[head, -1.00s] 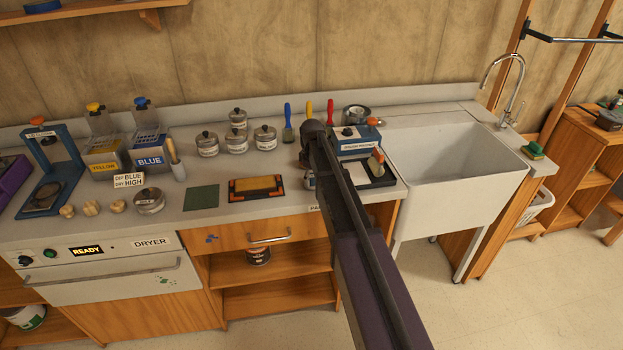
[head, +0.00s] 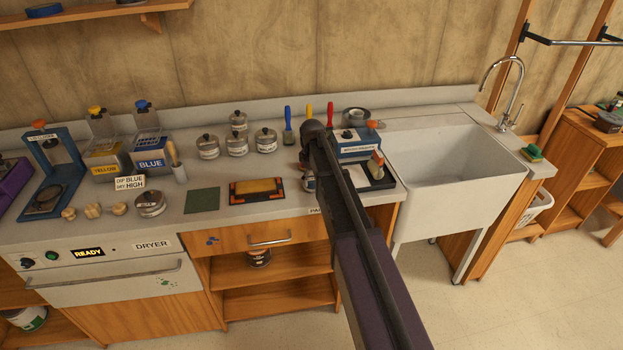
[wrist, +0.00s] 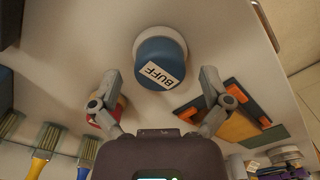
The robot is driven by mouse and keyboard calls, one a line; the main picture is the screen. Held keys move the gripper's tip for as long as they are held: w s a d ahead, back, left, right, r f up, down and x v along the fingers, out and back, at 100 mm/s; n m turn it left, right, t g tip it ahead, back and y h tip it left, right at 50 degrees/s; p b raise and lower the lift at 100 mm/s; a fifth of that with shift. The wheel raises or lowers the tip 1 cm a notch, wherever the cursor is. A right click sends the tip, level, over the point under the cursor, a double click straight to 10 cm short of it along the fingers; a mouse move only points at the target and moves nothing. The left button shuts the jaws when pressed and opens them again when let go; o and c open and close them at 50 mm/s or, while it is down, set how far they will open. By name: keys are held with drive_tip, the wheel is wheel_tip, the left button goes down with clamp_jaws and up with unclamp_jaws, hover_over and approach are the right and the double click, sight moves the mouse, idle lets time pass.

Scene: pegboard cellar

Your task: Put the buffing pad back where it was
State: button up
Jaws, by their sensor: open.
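I see no clear contact.
A tray with a yellow block (head: 257,190) and a green mat (head: 202,200) lie to the left. Brushes (head: 288,128) stand behind.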

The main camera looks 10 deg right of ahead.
sight(312, 179)
wheel_tip(312, 179, up, 11)
drive_tip(key=p, duration=1)
drive_tip(key=shift+p, duration=0.3)
idle(0.4)
drive_tip(key=s+m, duration=0.9)
drive_tip(key=s, duration=2)
drive_tip(key=shift+f, duration=0.2)
